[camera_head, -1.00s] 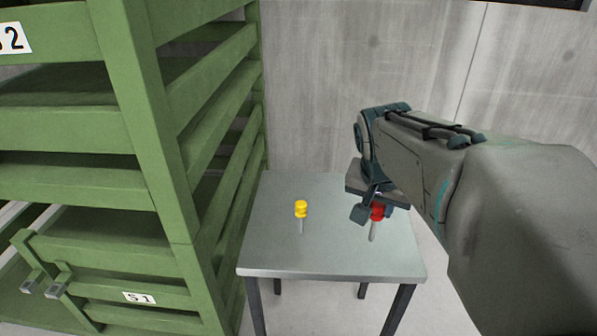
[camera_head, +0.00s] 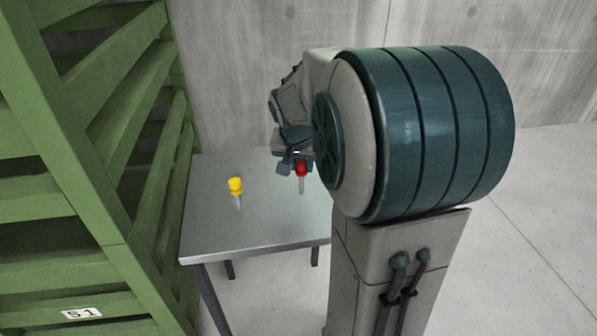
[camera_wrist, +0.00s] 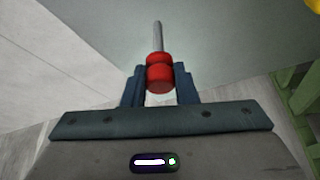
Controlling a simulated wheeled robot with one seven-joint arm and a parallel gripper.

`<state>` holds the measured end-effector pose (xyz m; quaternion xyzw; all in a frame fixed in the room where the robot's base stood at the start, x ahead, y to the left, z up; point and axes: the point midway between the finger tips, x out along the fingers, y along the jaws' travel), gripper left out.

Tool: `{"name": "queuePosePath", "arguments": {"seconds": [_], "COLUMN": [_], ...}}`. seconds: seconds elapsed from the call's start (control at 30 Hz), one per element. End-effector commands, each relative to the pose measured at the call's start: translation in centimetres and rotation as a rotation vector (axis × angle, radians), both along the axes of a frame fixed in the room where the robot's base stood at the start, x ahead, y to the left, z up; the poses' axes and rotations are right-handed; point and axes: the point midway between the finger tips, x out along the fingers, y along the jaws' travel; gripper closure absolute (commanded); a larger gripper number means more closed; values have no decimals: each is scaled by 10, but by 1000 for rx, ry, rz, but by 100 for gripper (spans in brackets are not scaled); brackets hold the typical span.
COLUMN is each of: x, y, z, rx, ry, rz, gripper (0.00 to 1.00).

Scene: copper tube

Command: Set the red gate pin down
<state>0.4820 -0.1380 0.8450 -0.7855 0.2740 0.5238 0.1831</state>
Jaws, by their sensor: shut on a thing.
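The red gate pin (camera_head: 301,169) has a red knob and a thin grey shank that points down. My gripper (camera_head: 294,160) is shut on its red knob, over the right part of the small grey metal table (camera_head: 255,228). In the wrist view the red gate pin (camera_wrist: 159,74) sits between the two fingers of my gripper (camera_wrist: 160,88), with the shank pointing away. I cannot tell whether the shank tip touches the table top. My arm hides the table's right side.
A yellow-headed pin (camera_head: 236,186) stands on the table, left of the red pin. A green slatted rack (camera_head: 95,150) with an S1 label (camera_head: 82,313) stands close on the left. A concrete wall (camera_head: 230,60) is behind. The table's front middle is clear.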

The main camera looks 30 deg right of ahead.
Motion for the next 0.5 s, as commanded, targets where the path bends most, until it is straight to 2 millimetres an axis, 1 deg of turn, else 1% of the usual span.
{"name": "queuePosePath", "arguments": {"seconds": [0.03, 0.1, 0.17, 0.5], "x": [-1, -1, -1, -1], "y": [0, 0, 0, 0], "z": [-11, -22, -29, -32], "rx": [1, 2, 1, 1], "ry": [4, 3, 3, 1], "rz": [-1, -1, -1, -1], "gripper": [98, 98, 98, 98]}}
